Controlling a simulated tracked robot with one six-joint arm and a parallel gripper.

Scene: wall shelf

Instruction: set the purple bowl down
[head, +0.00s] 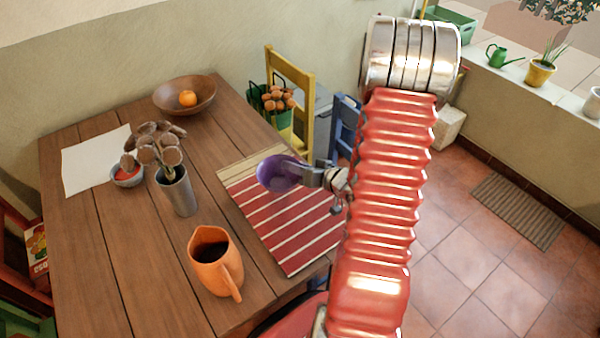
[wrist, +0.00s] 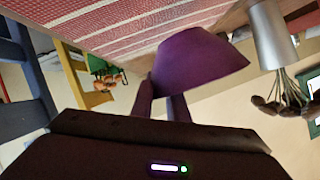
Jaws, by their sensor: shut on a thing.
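The purple bowl (head: 277,174) is at the end of my arm, over the red striped mat (head: 290,225) on the wooden table. My gripper (head: 314,176) is shut on the bowl's right side in the head view. In the wrist view the bowl (wrist: 200,62) stands at the tips of my gripper (wrist: 164,92), with the mat (wrist: 120,30) beyond it. The wrist picture is turned over, with the table at the top. I cannot tell how large the gap between bowl and mat is.
On the table (head: 120,285) are an orange jug (head: 214,262), a metal vase (head: 177,192) with dried stalks, a small bowl (head: 127,175) and a wooden bowl (head: 172,98) with an orange. A yellow chair (head: 289,85) stands behind. The mat's lower part is clear.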

